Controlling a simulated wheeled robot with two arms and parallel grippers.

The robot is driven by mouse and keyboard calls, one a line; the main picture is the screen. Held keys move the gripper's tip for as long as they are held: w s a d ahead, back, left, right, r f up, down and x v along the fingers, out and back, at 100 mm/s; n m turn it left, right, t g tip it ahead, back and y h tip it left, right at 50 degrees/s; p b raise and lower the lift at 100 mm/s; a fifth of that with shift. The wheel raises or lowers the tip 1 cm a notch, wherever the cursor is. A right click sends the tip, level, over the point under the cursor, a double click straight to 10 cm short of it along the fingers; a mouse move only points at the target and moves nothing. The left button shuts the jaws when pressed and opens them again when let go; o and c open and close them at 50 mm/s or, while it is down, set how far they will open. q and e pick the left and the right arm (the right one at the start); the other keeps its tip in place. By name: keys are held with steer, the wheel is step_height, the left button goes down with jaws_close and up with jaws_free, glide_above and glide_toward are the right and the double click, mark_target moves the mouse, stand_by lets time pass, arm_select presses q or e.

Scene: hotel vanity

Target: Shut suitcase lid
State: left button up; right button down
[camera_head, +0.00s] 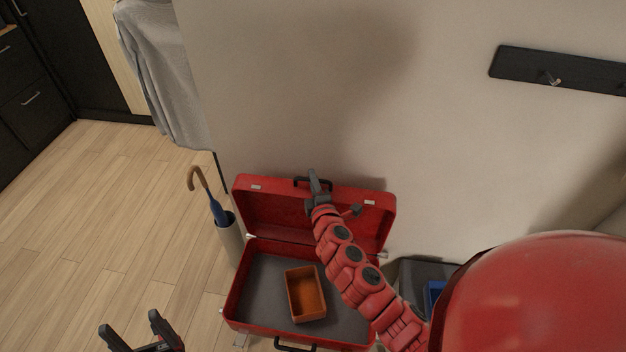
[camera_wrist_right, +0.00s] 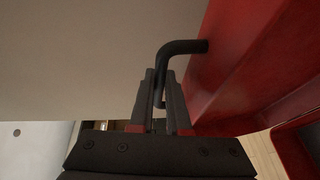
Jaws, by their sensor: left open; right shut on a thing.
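The red suitcase stands open, with its lid (camera_head: 275,213) raised against the wall side and its grey-lined base (camera_head: 258,285) flat below. An orange-brown box (camera_head: 305,294) lies in the base. My right gripper (camera_head: 314,180) is at the lid's top edge, and in the right wrist view the gripper (camera_wrist_right: 160,90) is shut on the black lid handle (camera_wrist_right: 183,47). The red lid (camera_wrist_right: 240,60) fills the right of that view. My left gripper (camera_head: 129,330) is open and empty, left of the suitcase at the bottom of the head view.
An umbrella (camera_head: 217,212) stands in a holder (camera_head: 231,240) left of the suitcase. Grey cloth (camera_head: 165,80) hangs at the back left. A dark bin-like container with a blue item (camera_head: 435,295) is at the right. A hook rail (camera_head: 560,70) is on the wall. Wooden floor at left is clear.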

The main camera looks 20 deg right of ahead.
stand_by(0.8)
steer(key=s+a+f+b, duration=0.1)
steer(key=b, duration=0.2)
steer(key=shift+s+t+b, duration=0.2)
steer(key=shift+t+b, duration=0.1)
steer(key=shift+b, duration=0.1)
steer(key=shift+s+a+r+b, duration=0.1)
steer(key=shift+s+a+b, duration=0.05)
steer(key=shift+s+b, duration=0.2)
steer(key=shift+s+a+r, duration=0.1)
steer(key=shift+r, duration=0.2)
steer(key=c, duration=1.2)
jaws_free()
steer(key=shift+o, duration=0.2)
steer(key=s+a+p, duration=0.1)
steer(key=s+a, duration=0.2)
steer(key=s, duration=1.4)
steer(key=shift+a+r, duration=0.2)
